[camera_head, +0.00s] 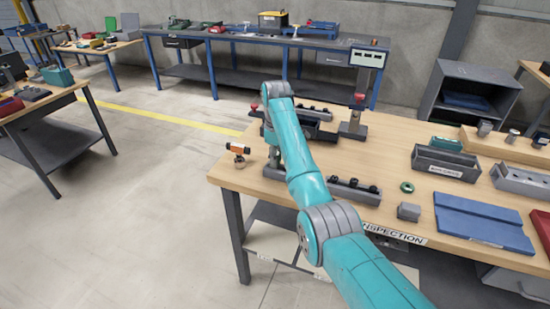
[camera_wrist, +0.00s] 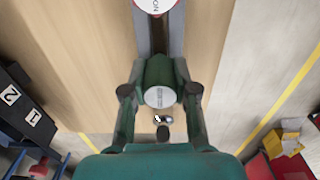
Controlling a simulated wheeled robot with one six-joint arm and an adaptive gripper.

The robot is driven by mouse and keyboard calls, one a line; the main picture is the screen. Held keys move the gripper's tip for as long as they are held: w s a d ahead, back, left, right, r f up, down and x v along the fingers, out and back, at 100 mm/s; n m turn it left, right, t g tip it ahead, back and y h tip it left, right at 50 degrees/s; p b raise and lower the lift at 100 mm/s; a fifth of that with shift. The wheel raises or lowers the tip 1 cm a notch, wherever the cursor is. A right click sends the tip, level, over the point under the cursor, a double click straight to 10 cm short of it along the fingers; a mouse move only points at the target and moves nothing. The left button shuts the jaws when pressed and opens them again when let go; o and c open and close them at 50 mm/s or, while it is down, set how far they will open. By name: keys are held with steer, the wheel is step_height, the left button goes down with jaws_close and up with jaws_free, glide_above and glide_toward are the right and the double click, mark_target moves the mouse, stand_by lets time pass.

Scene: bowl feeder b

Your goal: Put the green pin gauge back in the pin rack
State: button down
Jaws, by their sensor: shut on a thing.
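In the wrist view the two dark green fingers of my gripper (camera_wrist: 160,90) are closed on either side of a green cylindrical piece (camera_wrist: 158,68), which I take for the green pin gauge. Its round grey end (camera_wrist: 160,97) carries small lettering and faces the camera. Its far end is hidden. In the head view my teal arm reaches over the left part of the inspection table, and the gripper and gauge are hidden there. A grey block with a row of holes (camera_head: 523,180) lies at the table's right side and may be the pin rack; I cannot tell for sure.
A grey stand (camera_head: 354,125) with a red knob and a display stands at the table's back. A green ring (camera_head: 407,187), a small grey block (camera_head: 409,212), a grey bin (camera_head: 446,164) and a blue case (camera_head: 482,222) lie on the table. Bare wood shows around the ring.

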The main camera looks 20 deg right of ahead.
steer(key=shift+f, duration=0.5)
steer(key=c, duration=0.9)
jaws_free()
steer(key=shift+r, duration=0.1)
